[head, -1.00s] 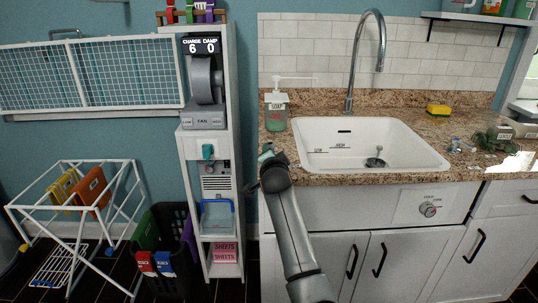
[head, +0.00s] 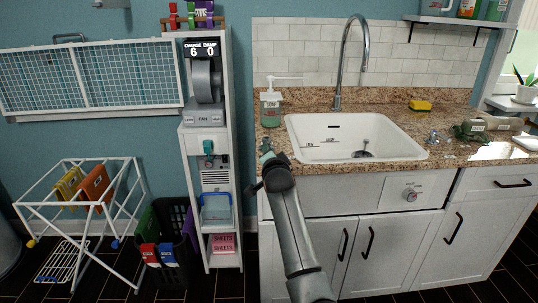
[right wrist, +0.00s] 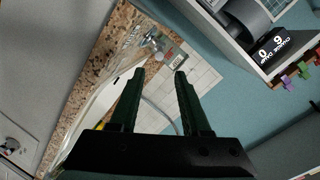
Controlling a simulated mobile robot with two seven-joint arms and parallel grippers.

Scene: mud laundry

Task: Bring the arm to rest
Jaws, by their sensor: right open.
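My right arm (head: 293,232) rises from the bottom of the head view, in front of the white cabinet. My right gripper (head: 266,147) is at the counter's front left corner, left of the sink and below the soap bottle in the picture. In the right wrist view its two dark green fingers (right wrist: 160,72) are spread apart with nothing between them. Whether the gripper touches the counter edge I cannot tell. My left gripper is not in view.
The granite counter (head: 390,98) holds a white sink (head: 300,150), a soap bottle (head: 271,108), a yellow sponge (head: 420,105) and clutter at right. A tall white shelf unit (head: 222,262) stands left of the cabinet. A black basket (head: 176,270) and a white drying rack (head: 135,200) stand further left.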

